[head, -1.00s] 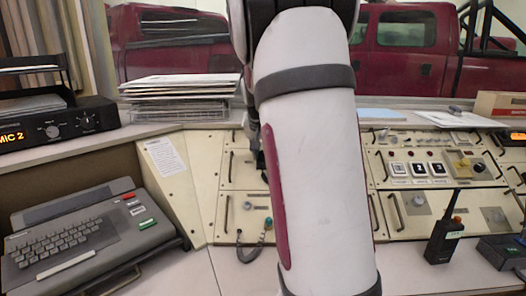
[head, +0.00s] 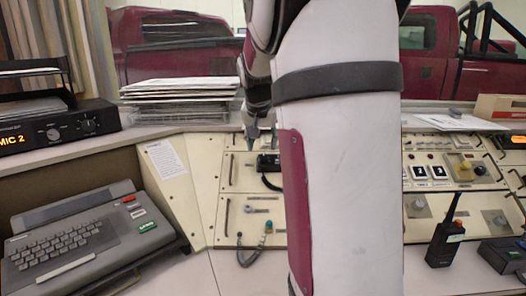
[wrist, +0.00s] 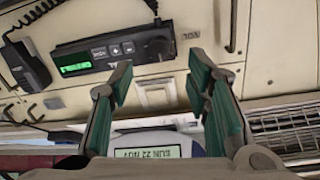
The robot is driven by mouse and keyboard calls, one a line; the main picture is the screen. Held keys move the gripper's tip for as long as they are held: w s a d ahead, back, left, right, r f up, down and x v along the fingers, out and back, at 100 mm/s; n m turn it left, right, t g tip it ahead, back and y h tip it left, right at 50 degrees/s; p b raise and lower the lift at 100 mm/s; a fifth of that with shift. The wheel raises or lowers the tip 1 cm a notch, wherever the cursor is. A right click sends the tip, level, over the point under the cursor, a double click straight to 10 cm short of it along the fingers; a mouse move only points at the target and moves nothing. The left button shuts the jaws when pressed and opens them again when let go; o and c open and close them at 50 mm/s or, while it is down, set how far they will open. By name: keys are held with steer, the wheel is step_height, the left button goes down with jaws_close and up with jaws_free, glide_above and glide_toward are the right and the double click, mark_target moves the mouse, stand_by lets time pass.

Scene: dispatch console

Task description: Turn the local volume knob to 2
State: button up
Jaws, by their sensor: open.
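In the wrist view, a black radio unit (wrist: 100,54) with a lit green display is mounted on the cream panel. A round dark knob (wrist: 158,46) sits at its end, beside a small upside-down label that seems to read VOL. I cannot tell whether this is the local volume knob, and its setting is not readable. My gripper (wrist: 160,64) is open and empty, with its fingertips just short of the knob in the picture and apart from it. In the head view, my gripper (head: 262,140) is by the panel above the radio unit (head: 268,162), which my arm partly hides.
A corded handset (wrist: 25,62) hangs beside the radio unit. Grey knobs (head: 418,205) are on the right panels, and a walkie-talkie (head: 445,240) stands on the desk. A typewriter-like keyboard unit (head: 85,240) and a MIC 2 box (head: 60,128) are at left. Metal handles stick out from the panels.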

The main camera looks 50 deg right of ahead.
steer(key=v, duration=0.5)
steer(key=shift+s+a+r, duration=0.1)
steer(key=shift+r, duration=0.25)
steer(key=s+a+f+n+y, duration=0.1)
steer(key=s+a+n, duration=0.15)
steer(key=a, duration=0.45)
steer(key=s+a+f+n+y, duration=0.1)
steer(key=s+a+y, duration=0.1)
steer(key=s+a, duration=0.35)
steer(key=s+a+f+n+g+y, duration=0.15)
steer(key=s+a+f+n, duration=0.3)
steer(key=s+a, duration=0.55)
steer(key=s+a+f+n+g+y, duration=0.15)
steer(key=s+a+f+n, duration=0.3)
steer(key=s+a, duration=0.6)
step_height(320, 180, up, 20)
steer(key=t+p, duration=0.3)
steer(key=p, duration=1.6)
steer(key=shift+h, duration=0.4)
steer(key=shift+s+d+r+m, duration=0.1)
steer(key=shift+d+r+m, duration=0.05)
steer(key=shift+m, duration=0.1)
